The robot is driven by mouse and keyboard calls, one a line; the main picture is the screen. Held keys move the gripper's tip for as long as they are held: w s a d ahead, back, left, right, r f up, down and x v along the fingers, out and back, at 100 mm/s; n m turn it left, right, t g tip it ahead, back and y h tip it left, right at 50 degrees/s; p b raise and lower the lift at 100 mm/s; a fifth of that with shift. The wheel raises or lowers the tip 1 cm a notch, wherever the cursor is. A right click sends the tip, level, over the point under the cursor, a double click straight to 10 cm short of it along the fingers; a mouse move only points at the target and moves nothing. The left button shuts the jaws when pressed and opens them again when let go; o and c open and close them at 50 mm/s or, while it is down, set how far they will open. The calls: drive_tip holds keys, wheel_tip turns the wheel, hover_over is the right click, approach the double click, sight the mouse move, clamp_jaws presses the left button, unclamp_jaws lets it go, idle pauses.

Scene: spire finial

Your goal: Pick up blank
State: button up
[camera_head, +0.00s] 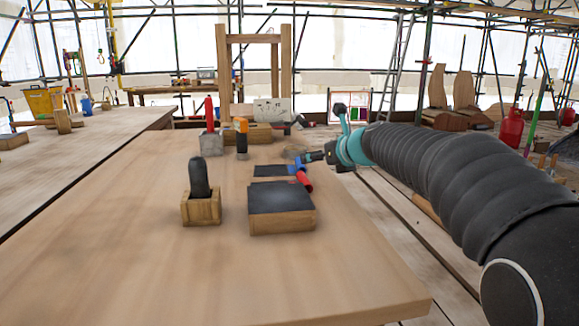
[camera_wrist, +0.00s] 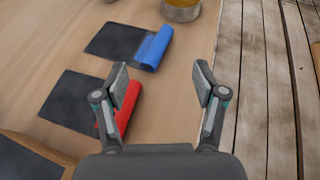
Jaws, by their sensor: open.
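I cannot tell for sure which thing is the blank. My gripper (camera_wrist: 161,82) is open in the wrist view, with nothing between its fingers. The bare tabletop (camera_wrist: 170,115) shows between and beyond them. A red roll (camera_wrist: 121,108) lies on the end of a dark sheet (camera_wrist: 70,100), partly hidden behind the left finger. A blue roll (camera_wrist: 155,47) lies on another dark sheet (camera_wrist: 113,42) beyond it. In the head view my gripper (camera_head: 303,156) is above the table's right edge, near the blue roll (camera_head: 297,167) and the red roll (camera_head: 304,180).
A dark-topped wooden block (camera_head: 282,222) stands nearer on the table. A wooden holder (camera_head: 200,210) with a dark upright piece is to its left. Further tools stand behind. A yellowish pot (camera_wrist: 181,10) is at the wrist view's top. The table's front left is clear.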

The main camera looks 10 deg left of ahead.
sight(279, 166)
drive_tip(key=x, duration=1.1)
drive_tip(key=shift+w+f, duration=0.15)
drive_tip(key=shift+w, duration=0.15)
drive_tip(key=shift+d, duration=0.1)
clamp_jaws()
